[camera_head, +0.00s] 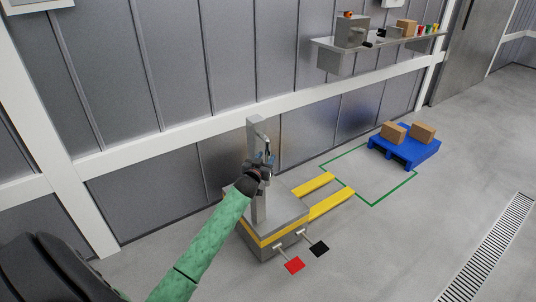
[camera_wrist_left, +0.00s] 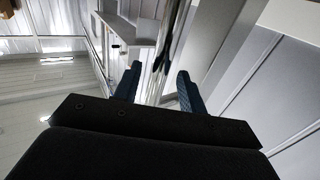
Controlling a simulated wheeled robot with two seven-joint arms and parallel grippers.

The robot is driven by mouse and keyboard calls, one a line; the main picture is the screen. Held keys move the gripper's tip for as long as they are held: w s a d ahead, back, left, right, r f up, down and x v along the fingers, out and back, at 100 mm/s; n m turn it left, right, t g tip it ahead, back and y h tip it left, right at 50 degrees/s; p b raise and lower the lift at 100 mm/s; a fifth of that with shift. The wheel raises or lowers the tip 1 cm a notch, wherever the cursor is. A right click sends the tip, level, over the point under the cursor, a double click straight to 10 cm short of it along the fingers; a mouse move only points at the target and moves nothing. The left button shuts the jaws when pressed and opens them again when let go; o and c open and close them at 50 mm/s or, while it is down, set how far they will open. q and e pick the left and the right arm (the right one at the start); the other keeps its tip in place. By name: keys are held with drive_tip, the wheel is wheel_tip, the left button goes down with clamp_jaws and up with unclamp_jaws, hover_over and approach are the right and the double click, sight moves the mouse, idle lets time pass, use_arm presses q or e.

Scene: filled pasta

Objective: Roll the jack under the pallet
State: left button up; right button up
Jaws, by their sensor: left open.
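The jack (camera_head: 272,228) is a grey box body with a yellow band, an upright grey mast and two yellow forks (camera_head: 328,203). It stands on the floor by the wall, its forks reaching right, just into the green floor outline. The blue pallet (camera_head: 407,156) lies past the fork tips, at the far side of the outline, clear of the forks. My left gripper (camera_head: 265,160) is open at the jack's mast, near its handle. In the left wrist view its fingers (camera_wrist_left: 156,88) are spread with a bright upright bar showing between them; contact is unclear. My right gripper is not seen.
Two cardboard boxes (camera_head: 394,133) (camera_head: 423,133) sit on the pallet. A red pedal (camera_head: 294,265) and a black pedal (camera_head: 319,249) stick out at the jack's front. A wall shelf (camera_head: 340,60) holds small items. A floor drain (camera_head: 487,250) runs at right; the floor between is clear.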

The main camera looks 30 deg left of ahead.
use_arm(q)
drive_tip(key=shift+w+a, duration=0.15)
drive_tip(key=shift+w, duration=0.6)
drive_tip(key=shift+w+a, duration=0.15)
drive_tip(key=shift+w, duration=0.55)
drive_tip(key=shift+c, duration=0.4)
clamp_jaws()
